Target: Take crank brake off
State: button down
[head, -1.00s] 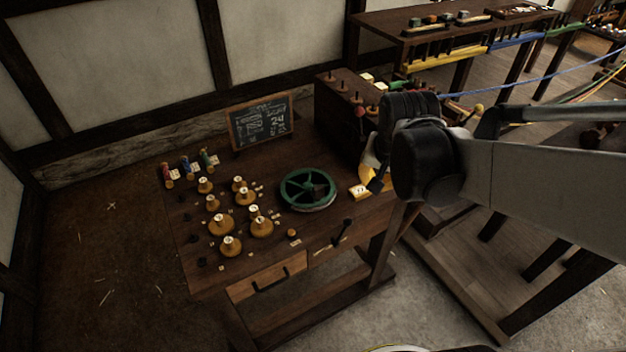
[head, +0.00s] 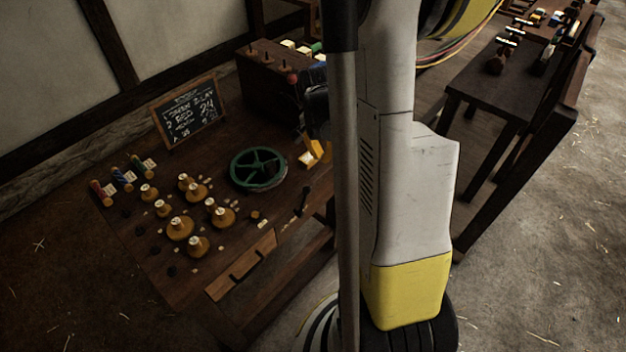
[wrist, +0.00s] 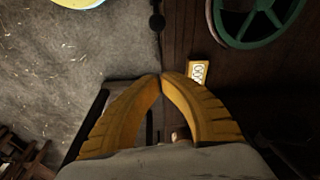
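A black lever (head: 304,201) with a knob stands at the table's front edge, right of the drawer, in the head view; it looks like the crank brake, but no label shows. A dark round knob on a thin rod (wrist: 157,22) in the wrist view, above the fingertips, appears to be this lever. A green spoked wheel (head: 258,169) lies on the table behind it and shows in the wrist view (wrist: 258,18). My gripper (wrist: 161,77) has its yellow fingertips together, with nothing seen between them.
Several brass-coloured weights (head: 180,228), coloured spools (head: 122,178) and a chalkboard (head: 187,112) stand on the wooden table (head: 140,255). A dark box (head: 268,75) is at the back. Open floor lies in front.

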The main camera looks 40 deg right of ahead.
aim_at(323, 175)
jog(key=f+b, duration=0.1)
jog(key=f, duration=0.2)
jog(key=d+f+b, duration=0.1)
jog(key=f+b, duration=0.1)
jog(key=f, duration=0.2)
jog(key=f+b, duration=0.1)
jog(key=f, duration=0.2)
jog(key=shift+w+d+f+b, duration=0.2)
jog(key=shift+w+d+b, duration=0.1)
jog(key=shift+w, duration=0.1)
jog(key=a, duration=0.2)
jog(key=s+a+r, duration=0.1)
jog(key=shift+a+b, duration=0.25)
jog(key=shift+b, duration=0.05)
jog(key=shift+a+r, duration=0.15)
jog(key=shift+a, duration=0.15)
jog(key=shift+w+a, duration=0.1)
jog(key=shift+w, duration=0.05)
